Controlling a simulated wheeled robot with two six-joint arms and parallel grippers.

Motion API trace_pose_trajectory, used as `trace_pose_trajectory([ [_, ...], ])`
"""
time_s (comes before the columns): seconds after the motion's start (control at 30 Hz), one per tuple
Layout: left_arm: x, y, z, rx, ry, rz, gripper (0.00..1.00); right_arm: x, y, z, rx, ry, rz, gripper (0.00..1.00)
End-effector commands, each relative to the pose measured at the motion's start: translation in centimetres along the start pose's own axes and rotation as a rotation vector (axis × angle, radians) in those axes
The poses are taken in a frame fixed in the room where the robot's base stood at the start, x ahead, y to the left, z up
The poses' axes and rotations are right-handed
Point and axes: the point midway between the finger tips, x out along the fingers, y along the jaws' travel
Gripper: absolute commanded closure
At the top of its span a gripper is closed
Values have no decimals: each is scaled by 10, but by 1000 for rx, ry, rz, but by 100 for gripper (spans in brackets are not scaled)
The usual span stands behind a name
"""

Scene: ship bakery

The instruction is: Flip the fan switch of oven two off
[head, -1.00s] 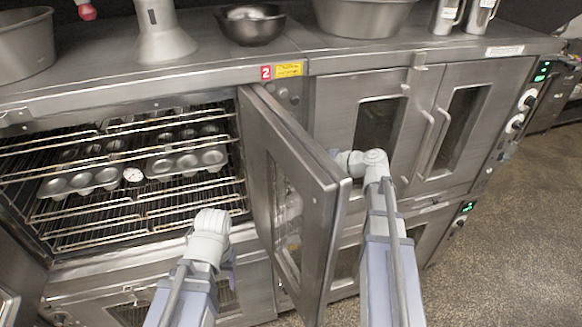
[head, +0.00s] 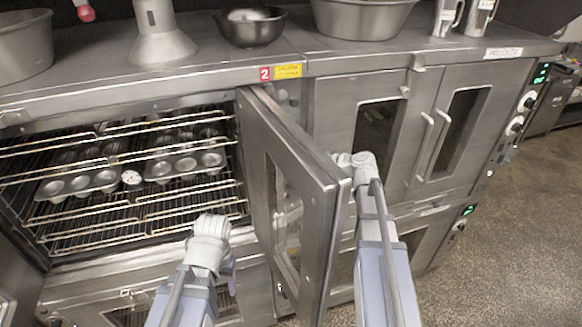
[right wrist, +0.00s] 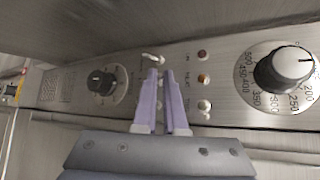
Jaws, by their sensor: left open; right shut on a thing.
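The oven marked two (head: 265,74) has its door (head: 318,190) swung open towards me. Its control panel shows in the right wrist view (right wrist: 225,62). A small metal toggle (right wrist: 153,57), which looks like the fan switch, stands on the panel right at my right fingertips. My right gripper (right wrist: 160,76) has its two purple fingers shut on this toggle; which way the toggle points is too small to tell. In the head view the door hides my right gripper. My left gripper (head: 231,268) is open and empty, low in front of the open oven, partly hidden by its own wrist.
The panel has a black knob (right wrist: 103,81), a numbered dial (right wrist: 284,72) and small lamps (right wrist: 203,79) near my right fingers. Racks (head: 80,225) with muffin tins (head: 185,165) fill the open oven. Bowls (head: 250,26) stand on top. Floor at right is clear.

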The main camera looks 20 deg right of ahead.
Motion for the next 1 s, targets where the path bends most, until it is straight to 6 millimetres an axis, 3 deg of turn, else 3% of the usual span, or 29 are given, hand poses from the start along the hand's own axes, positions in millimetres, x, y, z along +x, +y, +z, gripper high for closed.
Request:
trace_pose_trajectory([
  [0.57,5,0,0,0,0,0,39,0,3,0,-11,1,-9,100],
  [0.77,25,2,-2,-2,1,0,39,2,11,-2,-68,1,-70,100],
  [1.0,67,6,-4,-4,2,0,39,4,24,-5,-208,2,-210,100],
])
